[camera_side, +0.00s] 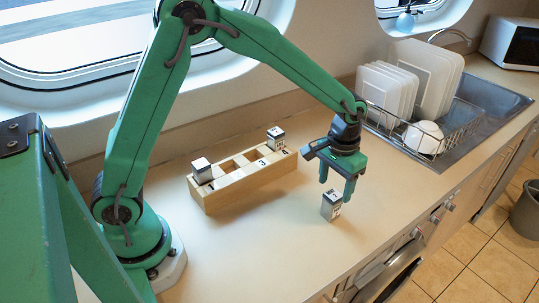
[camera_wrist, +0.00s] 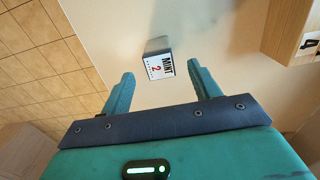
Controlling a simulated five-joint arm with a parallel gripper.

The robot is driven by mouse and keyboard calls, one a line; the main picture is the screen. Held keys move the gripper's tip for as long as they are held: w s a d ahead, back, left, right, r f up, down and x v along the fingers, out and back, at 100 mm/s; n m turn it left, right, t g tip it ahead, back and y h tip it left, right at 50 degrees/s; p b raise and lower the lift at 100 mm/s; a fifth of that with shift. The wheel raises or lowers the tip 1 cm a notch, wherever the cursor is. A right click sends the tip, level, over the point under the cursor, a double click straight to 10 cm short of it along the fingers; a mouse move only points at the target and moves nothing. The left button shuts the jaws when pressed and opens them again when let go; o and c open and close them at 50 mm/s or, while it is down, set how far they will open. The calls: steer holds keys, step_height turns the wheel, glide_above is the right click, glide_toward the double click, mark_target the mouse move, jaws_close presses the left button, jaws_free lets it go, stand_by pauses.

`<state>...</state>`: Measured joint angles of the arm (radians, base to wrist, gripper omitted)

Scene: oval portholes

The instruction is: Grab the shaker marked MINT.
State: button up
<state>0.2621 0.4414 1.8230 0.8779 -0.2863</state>
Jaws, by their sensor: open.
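The shaker marked MINT (camera_wrist: 159,65) stands on the counter in the wrist view, with a white label that reads MINT and a 2. In the side view this small metallic and white shaker (camera_side: 331,205) stands alone near the counter's front edge. My gripper (camera_side: 337,191) is just above it in the side view, fingers pointing down. In the wrist view my gripper (camera_wrist: 157,82) is open, and the shaker shows beyond the fingertips, in the gap between them. Whether the fingers overlap it in height I cannot tell. Nothing is held.
A wooden rack (camera_side: 245,181) with numbered compartments stands behind, holding one shaker (camera_side: 202,170) at its left end and another (camera_side: 275,138) toward its right end. A dish rack (camera_side: 425,125) with plates and a bowl is at the back right. The counter around the MINT shaker is clear.

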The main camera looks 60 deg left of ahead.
mark_target(334, 196)
steer(key=shift+f, duration=3.9)
steer(key=c, duration=1.1)
steer(key=shift+r, duration=0.15)
steer(key=shift+w+r, duration=0.1)
steer(key=shift+r, duration=0.4)
steer(key=r, duration=0.3)
steer(key=shift+d+r, duration=0.15)
steer(key=shift+d, duration=0.05)
steer(key=s+d+r, duration=0.6)
steer(key=s+d, duration=0.1)
steer(key=s, duration=0.1)
steer(key=shift+s+d+r, duration=0.25)
steer(key=shift+d, duration=0.15)
